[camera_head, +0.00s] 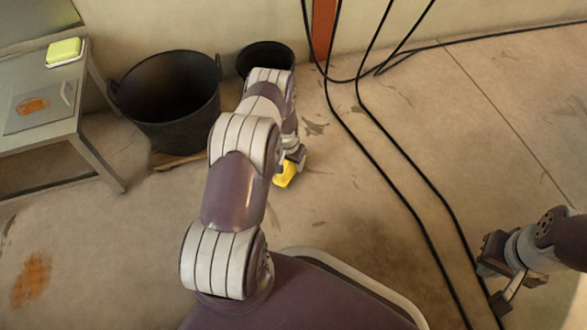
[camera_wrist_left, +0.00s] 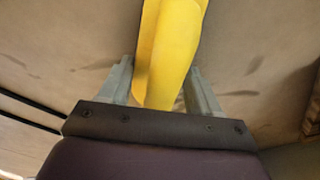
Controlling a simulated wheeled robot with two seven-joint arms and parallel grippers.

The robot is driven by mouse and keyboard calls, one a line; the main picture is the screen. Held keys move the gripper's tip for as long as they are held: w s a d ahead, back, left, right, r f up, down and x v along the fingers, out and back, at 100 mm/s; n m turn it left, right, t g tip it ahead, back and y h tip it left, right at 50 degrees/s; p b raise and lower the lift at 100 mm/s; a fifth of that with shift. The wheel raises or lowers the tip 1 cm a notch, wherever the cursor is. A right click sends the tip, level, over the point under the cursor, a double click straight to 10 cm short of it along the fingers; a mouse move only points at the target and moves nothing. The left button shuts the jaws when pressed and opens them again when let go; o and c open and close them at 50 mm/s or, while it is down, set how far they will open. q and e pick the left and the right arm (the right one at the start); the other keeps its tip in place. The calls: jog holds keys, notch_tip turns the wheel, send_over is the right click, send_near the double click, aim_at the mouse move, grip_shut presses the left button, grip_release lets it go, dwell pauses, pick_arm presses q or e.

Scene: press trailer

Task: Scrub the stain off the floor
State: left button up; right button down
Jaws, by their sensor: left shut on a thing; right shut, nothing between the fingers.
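An orange-brown stain (camera_head: 31,279) lies on the concrete floor at the lower left of the head view. My left arm reaches forward across the middle. My left gripper (camera_head: 292,160) is shut on a yellow object (camera_head: 285,175) low over the floor, well to the right of the stain. In the left wrist view the yellow object (camera_wrist_left: 170,50) stands between the two grey fingers; its full shape is cut off, so I cannot tell whether it touches the floor. My right gripper (camera_head: 502,298) is at the lower right, shut and empty, partly hidden by its wrist.
A grey table (camera_head: 95,150) at the left bears a yellow-green block (camera_head: 64,49) in a white dish and a board (camera_head: 50,118) with an orange patch. A large black tub (camera_head: 170,100) and a smaller black bucket (camera_head: 265,52) stand behind. Black cables (camera_head: 400,165) cross the floor.

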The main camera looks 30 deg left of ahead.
pick_arm(q)
jog(key=shift+w+a, duration=0.3)
jog(key=shift+a, duration=0.05)
jog(key=w+a+b, duration=0.1)
jog(key=a+b, duration=0.1)
jog(key=b, duration=0.1)
jog(key=shift+w+f, duration=0.35)
jog(key=shift+w+a+r+b, duration=0.2)
jog(key=shift+w+a+b, duration=0.1)
jog(key=shift+w+a, duration=0.1)
jog(key=shift+r, duration=0.1)
jog(key=shift+r, duration=0.1)
notch_tip(320, 180, up, 6)
jog(key=p, duration=0.5)
notch_tip(320, 180, up, 3)
jog(key=shift+f+p, duration=0.1)
jog(key=shift+p, duration=1.15)
